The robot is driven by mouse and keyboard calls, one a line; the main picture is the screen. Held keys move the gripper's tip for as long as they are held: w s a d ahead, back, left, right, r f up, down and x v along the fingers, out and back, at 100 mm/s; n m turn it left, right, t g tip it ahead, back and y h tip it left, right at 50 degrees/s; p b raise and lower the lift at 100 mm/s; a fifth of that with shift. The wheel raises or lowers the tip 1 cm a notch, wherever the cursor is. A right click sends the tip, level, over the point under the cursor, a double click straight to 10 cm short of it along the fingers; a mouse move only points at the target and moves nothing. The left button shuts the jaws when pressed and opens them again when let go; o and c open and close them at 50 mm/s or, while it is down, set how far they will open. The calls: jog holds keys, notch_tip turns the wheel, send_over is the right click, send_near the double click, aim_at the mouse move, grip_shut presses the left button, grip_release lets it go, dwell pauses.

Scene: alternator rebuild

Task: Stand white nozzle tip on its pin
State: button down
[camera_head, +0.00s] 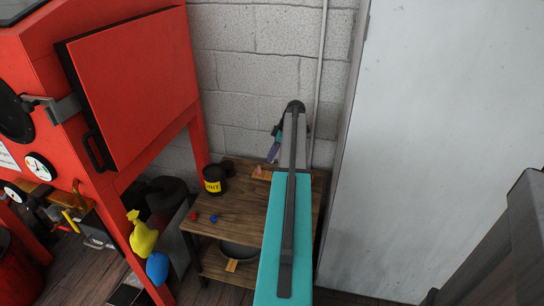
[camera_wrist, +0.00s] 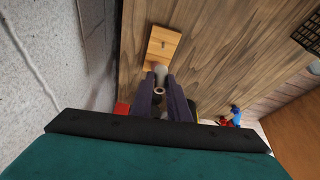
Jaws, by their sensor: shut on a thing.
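My gripper (camera_wrist: 160,98) has dark purple fingers and is shut on a pale grey-white nozzle tip (camera_wrist: 161,73). A round, dark-centred opening shows between the fingers. A light wooden block (camera_wrist: 163,42) with small dark spots lies on the table just beyond the nozzle tip; I cannot make out a pin or tell whether the tip touches the block. In the head view my gripper (camera_head: 273,152) is above the table's back edge, close to the wooden block (camera_head: 262,175). A small pinkish thing (camera_head: 259,169) shows at the block. The nozzle tip is not clear there.
The wooden table (camera_head: 235,197) holds a black can with a yellow label (camera_head: 213,182), and a small red piece (camera_head: 194,216) and blue piece (camera_head: 213,219). A dark pan (camera_head: 240,252) is on the lower shelf. A block wall (camera_head: 250,75) stands close behind.

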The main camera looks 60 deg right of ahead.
jog(key=shift+f, duration=0.15)
jog(key=b, duration=0.3)
send_near(267, 175)
jog(key=shift+w+a+f, duration=0.15)
jog(key=shift+w+f, duration=0.25)
jog(key=shift+f, duration=0.05)
jog(key=shift+w+a+f, duration=0.2)
jog(key=shift+w+f, duration=0.2)
jog(key=shift+f, duration=0.1)
jog(key=shift+f, duration=1)
dwell(5.4)
